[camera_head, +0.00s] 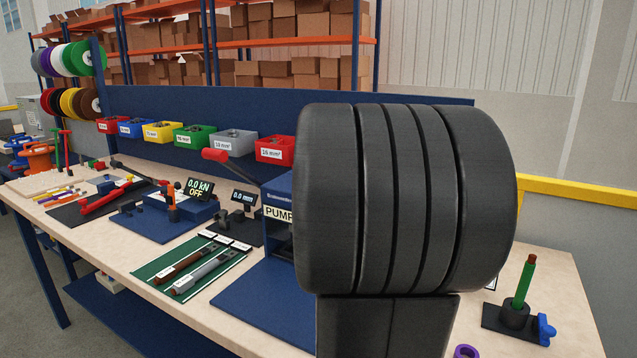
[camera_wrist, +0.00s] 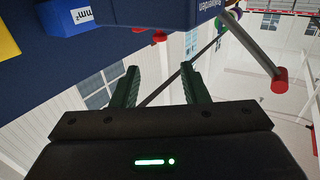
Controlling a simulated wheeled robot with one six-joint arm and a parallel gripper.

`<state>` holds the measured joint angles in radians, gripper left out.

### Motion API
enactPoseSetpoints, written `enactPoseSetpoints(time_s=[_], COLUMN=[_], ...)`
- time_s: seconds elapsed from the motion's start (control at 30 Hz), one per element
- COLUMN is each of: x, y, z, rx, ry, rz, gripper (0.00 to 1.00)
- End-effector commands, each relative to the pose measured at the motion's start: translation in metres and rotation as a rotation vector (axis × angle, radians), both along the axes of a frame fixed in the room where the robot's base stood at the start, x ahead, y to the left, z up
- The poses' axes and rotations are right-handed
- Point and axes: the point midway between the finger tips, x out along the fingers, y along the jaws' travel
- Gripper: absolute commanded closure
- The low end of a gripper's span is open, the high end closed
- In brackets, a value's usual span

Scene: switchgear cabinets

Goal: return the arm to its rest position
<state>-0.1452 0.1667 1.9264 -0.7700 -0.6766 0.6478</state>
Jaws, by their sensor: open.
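My gripper (camera_wrist: 160,88) shows in the wrist view with its two dark green fingers apart and nothing between them. The wrist view is turned over, with the workshop wall and windows behind the fingers. In the head view a large black ribbed part of my own arm fills the middle right and hides part of the bench; the gripper's fingers do not show there. A blue pump unit (camera_head: 278,205) stands partly hidden behind my arm. Its lever with a red end (camera_head: 215,155) sticks out to the left, and a red-ended lever (camera_wrist: 279,80) shows at the right in the wrist view.
The workbench (camera_head: 140,262) carries a green mat (camera_head: 160,265) with two cable pieces, a press with a display (camera_head: 199,188), and coloured bins (camera_head: 195,137) along the back panel. A green rod stands in a black holder (camera_head: 515,315) at the right. Shelves with boxes stand behind.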

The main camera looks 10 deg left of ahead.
Motion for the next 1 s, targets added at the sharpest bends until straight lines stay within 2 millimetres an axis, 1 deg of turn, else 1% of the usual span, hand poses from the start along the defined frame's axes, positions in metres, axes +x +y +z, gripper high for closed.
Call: enactPoseSetpoints(time_s=[0.17, 0.27, 0.8, 0.93, 1.0], x=[0.006, 0.016, 0.102, 0.117, 0.115], y=[0.004, 0.012, 0.07, 0.08, 0.077], z=[0.0, -0.001, 0.0, -0.001, 0.002], rx=[0.0, 0.0, 0.0, -0.001, -0.002], ry=[0.0, 0.001, 0.001, 0.001, 0.0], rz=[0.001, 0.003, 0.001, 0.002, 0.016], gripper=[0.59, 0.59, 0.59, 0.59, 0.59])
